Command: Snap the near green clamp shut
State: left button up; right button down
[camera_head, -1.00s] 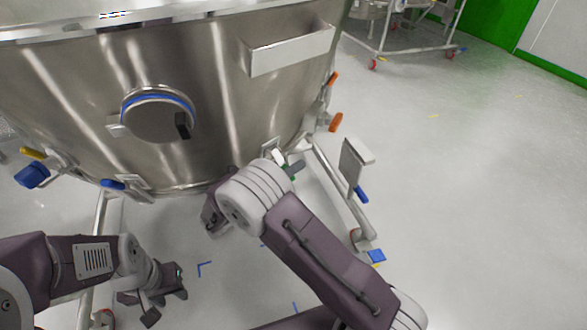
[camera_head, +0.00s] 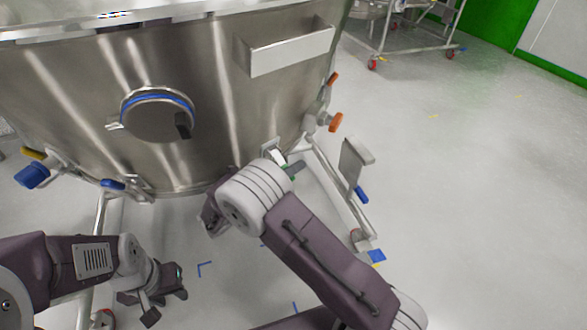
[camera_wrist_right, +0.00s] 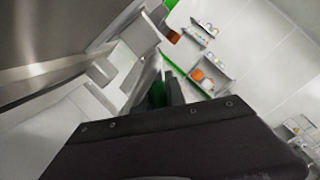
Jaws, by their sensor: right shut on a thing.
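The near green clamp (camera_head: 286,178) is on the lower rim of the large steel vessel (camera_head: 215,130), mostly hidden behind my right arm in the head view. In the right wrist view a green piece of the clamp (camera_wrist_right: 158,93) shows between the dark fingers of my right gripper (camera_wrist_right: 170,92), which is shut on it. How far the clamp is closed cannot be seen. My left gripper (camera_head: 165,290) hangs low at the left over the floor, away from the clamp; its finger gap is unclear.
Blue clamps (camera_head: 32,174) and orange ones (camera_head: 336,122) sit around the vessel. A round port (camera_head: 155,115) and a steel box (camera_head: 290,52) face me. The vessel's frame leg (camera_head: 340,185) stands just right of my right arm. The floor (camera_head: 460,200) further right is clear.

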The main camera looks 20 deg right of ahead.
jog(key=shift+s+d+r+n+p, duration=0.2)
jog(key=shift+r+n+p, duration=0.7)
jog(key=shift+p, duration=1.95)
jog(key=shift+s+r+n+p, duration=0.3)
jog(key=shift+n+p, duration=1.2)
jog(key=shift+p, duration=1.35)
jog(key=shift+s+d+r+n+p, duration=0.2)
jog(key=shift+r+n+p, duration=0.7)
jog(key=shift+p, duration=1.95)
jog(key=shift+a+f+n, duration=0.1)
jog(key=shift+f+n, duration=0.2)
jog(key=shift+f, duration=0.1)
jog(key=c, duration=1.4)
grip_release()
jog(key=shift+o, duration=0.2)
jog(key=p+v, duration=0.2)
jog(key=v, duration=0.7)
